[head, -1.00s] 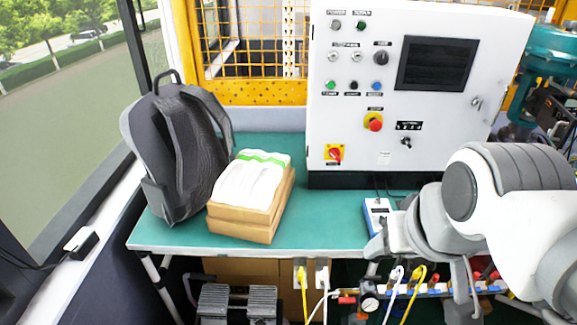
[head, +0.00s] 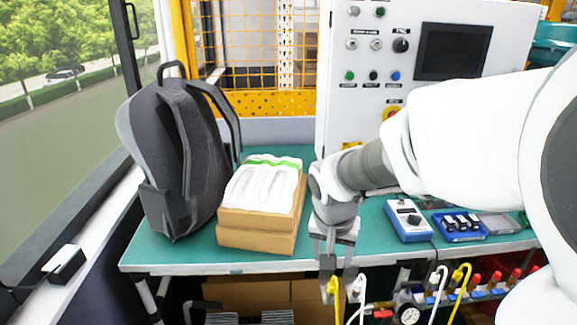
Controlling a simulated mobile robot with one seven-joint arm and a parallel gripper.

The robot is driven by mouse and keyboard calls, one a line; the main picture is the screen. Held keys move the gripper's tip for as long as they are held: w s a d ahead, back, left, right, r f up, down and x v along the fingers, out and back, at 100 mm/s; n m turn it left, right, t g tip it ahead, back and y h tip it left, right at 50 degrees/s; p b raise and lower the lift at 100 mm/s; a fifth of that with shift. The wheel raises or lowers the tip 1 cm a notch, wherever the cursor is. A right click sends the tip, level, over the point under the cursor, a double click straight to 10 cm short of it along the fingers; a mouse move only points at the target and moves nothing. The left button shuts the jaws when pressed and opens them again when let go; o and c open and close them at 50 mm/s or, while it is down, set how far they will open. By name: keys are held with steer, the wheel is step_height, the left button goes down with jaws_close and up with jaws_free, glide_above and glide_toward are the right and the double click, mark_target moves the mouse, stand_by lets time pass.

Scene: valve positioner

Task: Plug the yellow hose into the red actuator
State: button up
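A yellow hose (head: 337,303) hangs below the table's front edge, its upper end right under my gripper (head: 338,277). My gripper points down, with its two fingers apart near that end; whether they touch it I cannot tell. Another stretch of yellow hose (head: 460,282) loops up farther right, beside a white hose (head: 438,284). Whether the two yellow stretches are one hose is hidden. I cannot make out a red actuator. Small red fittings (head: 495,278) sit along a pipe below the table at the right.
The green table (head: 200,262) holds a grey backpack (head: 180,160), a cardboard box with white bundles (head: 257,232), a blue meter box (head: 408,219) and a blue tray (head: 460,237). A white control cabinet (head: 345,100) stands behind. A pressure gauge (head: 409,314) sits under the table.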

mark_target(332, 284)
steer(key=b+x, duration=0.4)
steer(key=x, duration=1.2)
steer(key=shift+w+f+b, duration=0.1)
steer(key=shift+f+b, duration=0.25)
steer(key=shift+b, duration=0.05)
jaws_close()
stand_by(1.1)
